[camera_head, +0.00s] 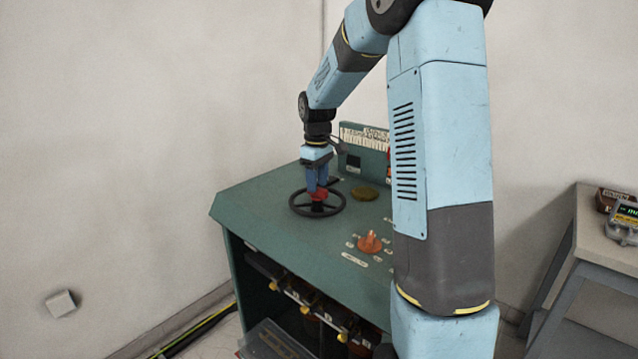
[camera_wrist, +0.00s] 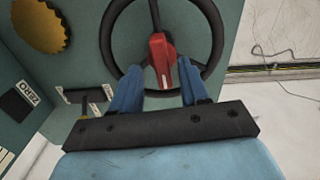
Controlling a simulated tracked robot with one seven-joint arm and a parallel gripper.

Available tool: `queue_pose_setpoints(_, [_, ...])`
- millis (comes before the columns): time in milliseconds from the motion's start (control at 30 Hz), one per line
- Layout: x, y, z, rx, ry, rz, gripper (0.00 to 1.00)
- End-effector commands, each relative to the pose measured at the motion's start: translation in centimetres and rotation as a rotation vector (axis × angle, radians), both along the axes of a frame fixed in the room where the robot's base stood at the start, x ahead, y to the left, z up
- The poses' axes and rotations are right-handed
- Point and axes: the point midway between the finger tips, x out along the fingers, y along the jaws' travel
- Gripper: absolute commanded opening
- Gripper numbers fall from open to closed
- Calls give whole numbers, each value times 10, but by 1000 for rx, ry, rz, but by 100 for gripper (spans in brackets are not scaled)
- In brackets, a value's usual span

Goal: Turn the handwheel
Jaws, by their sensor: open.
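The handwheel (camera_head: 293,207) is a black spoked ring lying on the green cabinet top, near its left part. It also shows in the wrist view (camera_wrist: 112,22), with a red part (camera_wrist: 161,60) at its hub. My gripper (camera_head: 318,191) points down over the wheel's middle. In the wrist view my gripper (camera_wrist: 163,85) has its two blue fingers apart, one on each side of the red part. A gap shows between the fingers and the red part. I cannot tell whether either finger touches the wheel or its spokes.
The green cabinet (camera_head: 260,212) has an orange knob (camera_head: 370,242), a brass disc (camera_head: 365,194) and an upright panel (camera_head: 362,150) at the back. A side table (camera_head: 600,235) with devices stands at the right. A small white block (camera_head: 61,304) shows at the lower left.

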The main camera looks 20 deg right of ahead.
Motion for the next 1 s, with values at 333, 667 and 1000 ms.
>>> queue_pose_setpoints(333, [2, 0, 65, -2, -5, 1, 45])
queue_pose_setpoints(667, [3, 1, 116, 0, -3, 1, 45])
queue_pose_setpoints(1000, [3, 0, 128, 0, -1, 1, 45])
